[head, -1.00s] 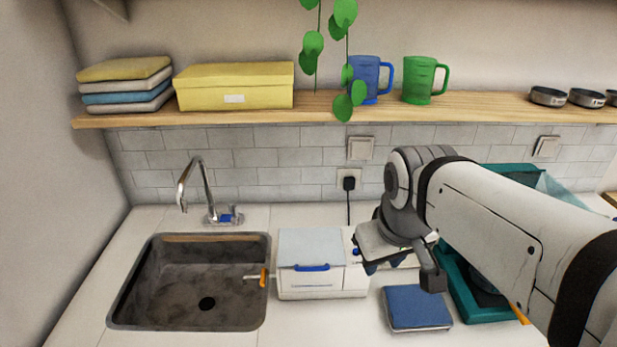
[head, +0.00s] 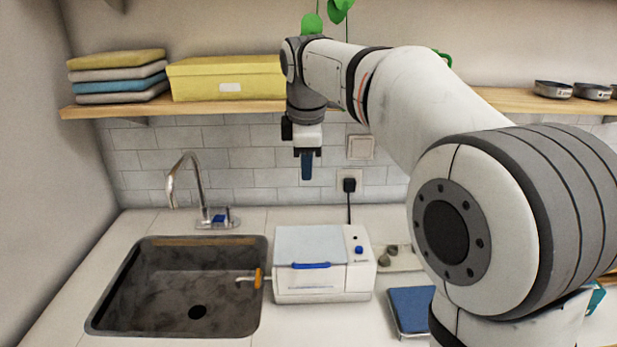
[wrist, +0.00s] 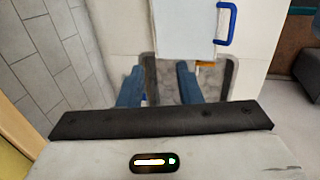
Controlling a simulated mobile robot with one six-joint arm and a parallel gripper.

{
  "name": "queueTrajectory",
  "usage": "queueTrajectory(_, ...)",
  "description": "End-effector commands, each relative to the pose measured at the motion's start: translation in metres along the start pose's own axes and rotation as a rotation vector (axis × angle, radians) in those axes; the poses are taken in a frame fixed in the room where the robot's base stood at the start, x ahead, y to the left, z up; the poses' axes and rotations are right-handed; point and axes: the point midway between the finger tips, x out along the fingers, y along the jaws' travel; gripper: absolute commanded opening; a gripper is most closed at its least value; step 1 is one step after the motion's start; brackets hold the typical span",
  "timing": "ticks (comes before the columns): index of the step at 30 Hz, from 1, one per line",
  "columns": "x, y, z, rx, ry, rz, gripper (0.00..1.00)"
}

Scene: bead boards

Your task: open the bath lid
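The bath is a white box (head: 322,284) on the counter, right of the sink. Its pale grey lid (head: 310,245) lies shut on top, with a blue handle (head: 310,266) along the front edge. My gripper (head: 307,177) points down, above and apart from the lid, in front of the tiled wall. In the wrist view my gripper (wrist: 159,74) has its two blue fingers apart with nothing held between them. The lid (wrist: 183,27) and its handle (wrist: 226,25) show at the top of that view, beyond the fingertips.
The sink (head: 190,290) and faucet (head: 192,185) are to the left. An orange-handled tap (head: 258,278) sticks out from the bath's left side. A blue pad (head: 411,308) lies to the right. The shelf (head: 230,107) with a yellow box (head: 228,78) runs above. A black plug (head: 349,185) is behind.

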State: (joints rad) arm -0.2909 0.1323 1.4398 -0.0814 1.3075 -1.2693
Motion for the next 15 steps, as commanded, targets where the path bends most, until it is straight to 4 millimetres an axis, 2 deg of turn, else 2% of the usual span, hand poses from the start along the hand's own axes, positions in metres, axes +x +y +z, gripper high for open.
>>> queueTrajectory(3,0.019,-0.001,0.001,0.002,-0.001,-0.003,0.32)
queueTrajectory(6,0.031,-0.001,0.001,0.003,-0.001,-0.002,0.32)
queueTrajectory(15,0.040,0.000,0.001,0.004,0.000,0.001,0.32)
